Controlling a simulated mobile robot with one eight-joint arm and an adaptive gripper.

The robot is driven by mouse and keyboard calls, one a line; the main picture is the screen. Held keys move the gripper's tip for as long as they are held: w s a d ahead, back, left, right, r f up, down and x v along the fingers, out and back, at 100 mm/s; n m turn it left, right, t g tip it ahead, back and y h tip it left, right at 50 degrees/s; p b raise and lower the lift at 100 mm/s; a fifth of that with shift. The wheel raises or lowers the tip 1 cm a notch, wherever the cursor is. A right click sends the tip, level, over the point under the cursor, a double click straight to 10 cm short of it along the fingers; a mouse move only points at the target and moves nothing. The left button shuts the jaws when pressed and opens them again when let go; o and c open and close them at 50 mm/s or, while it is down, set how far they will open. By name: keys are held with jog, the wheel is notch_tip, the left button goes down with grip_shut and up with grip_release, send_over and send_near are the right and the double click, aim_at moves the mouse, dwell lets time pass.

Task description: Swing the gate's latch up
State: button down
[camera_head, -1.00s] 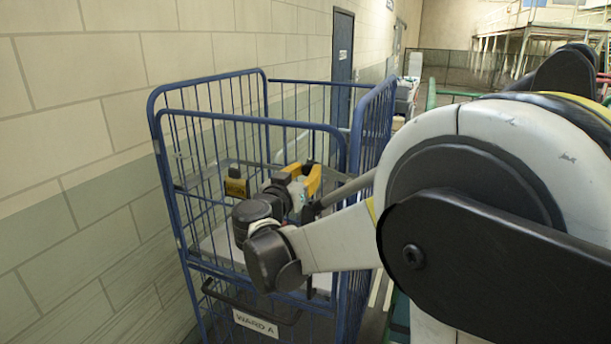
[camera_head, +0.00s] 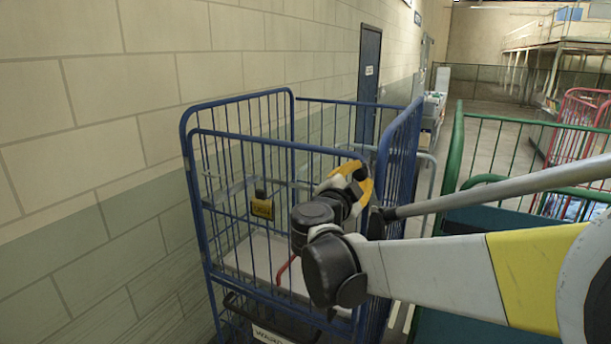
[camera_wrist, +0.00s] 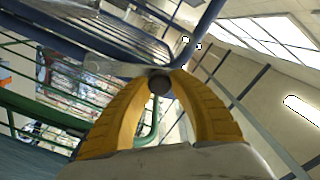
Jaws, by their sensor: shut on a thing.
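My gripper (camera_head: 362,178) has yellow fingers and is at the upper right front corner of a blue wire cage trolley (camera_head: 262,142), whose front side has a curved top rail. In the wrist view my gripper (camera_wrist: 158,80) is shut on a small dark round knob, with a grey metal bar that looks like the latch (camera_wrist: 118,67) just behind the fingertips. The arm and wrist hide the latch in the head view. Whether it is up or down is hard to tell.
A yellow tag (camera_head: 262,206) hangs inside the cage, and a red bent piece (camera_head: 286,266) shows low through its front. A block wall (camera_head: 90,130) runs along the left. A green-framed trolley (camera_head: 505,140) and a red one (camera_head: 580,110) stand to the right.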

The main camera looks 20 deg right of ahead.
jog(key=shift+s+d+r+m+p, duration=0.2)
jog(key=shift+s+d+m, duration=0.45)
jog(key=shift+m, duration=0.4)
jog(key=shift+s+d+r+m+p, duration=0.1)
jog(key=shift+s+d+r+m, duration=0.1)
jog(key=shift+s+d+m, duration=0.65)
jog(key=shift+w+a, duration=0.1)
jog(key=shift+a, duration=0.25)
jog(key=c, duration=1.1)
grip_release()
jog(key=shift+d, duration=0.1)
jog(key=shift+c, duration=0.2)
jog(key=shift+s+a+f, duration=0.1)
jog(key=shift+s+a, duration=0.15)
jog(key=shift+a, duration=0.2)
jog(key=v, duration=1.1)
jog(key=shift+s, duration=0.15)
